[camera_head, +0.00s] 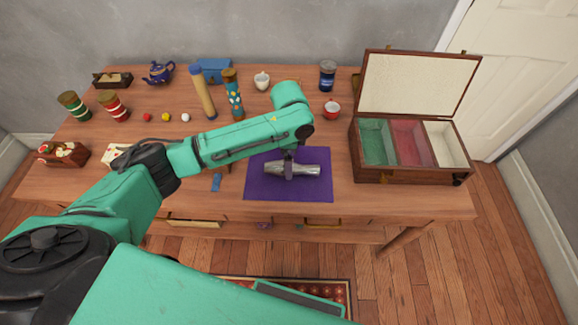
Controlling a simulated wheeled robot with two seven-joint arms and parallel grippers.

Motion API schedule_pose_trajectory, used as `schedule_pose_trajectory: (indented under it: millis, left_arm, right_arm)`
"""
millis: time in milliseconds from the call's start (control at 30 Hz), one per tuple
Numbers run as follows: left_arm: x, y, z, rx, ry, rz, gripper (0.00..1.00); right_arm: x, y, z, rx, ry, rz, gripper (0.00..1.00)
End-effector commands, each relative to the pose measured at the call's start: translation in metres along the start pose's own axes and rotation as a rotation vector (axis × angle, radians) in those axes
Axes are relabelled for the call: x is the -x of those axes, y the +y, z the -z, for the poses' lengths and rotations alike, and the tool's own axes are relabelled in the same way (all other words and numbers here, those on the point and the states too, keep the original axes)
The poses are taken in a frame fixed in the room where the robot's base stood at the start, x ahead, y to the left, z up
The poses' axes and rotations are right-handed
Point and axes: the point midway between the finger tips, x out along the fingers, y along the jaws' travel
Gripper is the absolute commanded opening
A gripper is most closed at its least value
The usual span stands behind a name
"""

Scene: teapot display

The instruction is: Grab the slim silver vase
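The slim silver vase (308,169) lies on its side on a purple mat (262,190) at the front middle of the table. My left arm reaches in from the left and bends down over the mat. My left gripper (288,172) is at the vase's middle, and its fingers cross over the vase's body and hide part of it. The fingers are too small to tell whether they are closed on the vase. My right gripper is not in view.
An open wooden box (410,178) with green, red and white compartments stands right of the mat. A red cup (331,109), a white cup (262,81), a dark jar (327,77) and tall tubes (203,94) stand behind. A blue teapot (158,72) stands at the back left.

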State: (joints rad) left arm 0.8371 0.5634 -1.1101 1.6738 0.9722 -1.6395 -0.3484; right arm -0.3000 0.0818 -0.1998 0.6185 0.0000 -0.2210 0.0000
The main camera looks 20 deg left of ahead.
Motion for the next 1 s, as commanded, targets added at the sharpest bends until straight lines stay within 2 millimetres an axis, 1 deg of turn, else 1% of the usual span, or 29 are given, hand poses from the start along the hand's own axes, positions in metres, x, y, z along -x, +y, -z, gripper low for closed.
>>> schedule_pose_trajectory:
  millis: [33,133,200,367,400,467,500,567,600,633,867,1000]
  left_arm:
    - [-0.008,0.001,-0.001,0.000,-0.002,-0.003,0.97]
    - [-0.024,0.001,0.000,0.000,-0.002,-0.001,0.97]
    - [-0.028,0.000,0.000,0.000,0.000,0.001,0.97]
    - [-0.028,0.000,0.000,0.000,0.001,0.001,0.97]
    - [-0.028,0.000,0.000,0.000,0.001,0.001,0.82]
    - [-0.028,0.000,0.000,0.000,0.001,0.001,0.59]
    - [-0.027,0.000,0.000,0.000,0.001,0.001,0.44]
    - [-0.027,0.000,0.000,0.000,0.000,0.001,0.21]
    - [-0.027,0.000,0.000,0.000,0.001,0.001,0.05]
    - [-0.027,0.000,0.000,0.000,0.001,0.001,0.00]
    - [-0.026,0.000,0.000,0.000,0.001,0.002,0.00]
    - [-0.017,-0.001,0.000,-0.001,0.002,0.003,0.00]
  right_arm:
    - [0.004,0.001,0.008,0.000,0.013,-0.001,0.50]
    - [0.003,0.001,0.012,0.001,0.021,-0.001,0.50]
    - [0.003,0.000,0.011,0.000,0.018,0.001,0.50]
    - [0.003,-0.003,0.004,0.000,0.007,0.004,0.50]
    - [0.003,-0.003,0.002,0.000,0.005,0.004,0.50]
    - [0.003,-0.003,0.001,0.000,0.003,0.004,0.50]
    - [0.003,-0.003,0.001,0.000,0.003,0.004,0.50]
    - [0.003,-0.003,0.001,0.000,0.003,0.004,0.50]
    - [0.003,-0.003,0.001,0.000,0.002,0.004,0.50]
    - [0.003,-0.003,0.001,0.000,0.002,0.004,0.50]
    - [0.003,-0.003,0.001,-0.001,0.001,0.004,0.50]
    - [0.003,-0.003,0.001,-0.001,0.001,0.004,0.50]
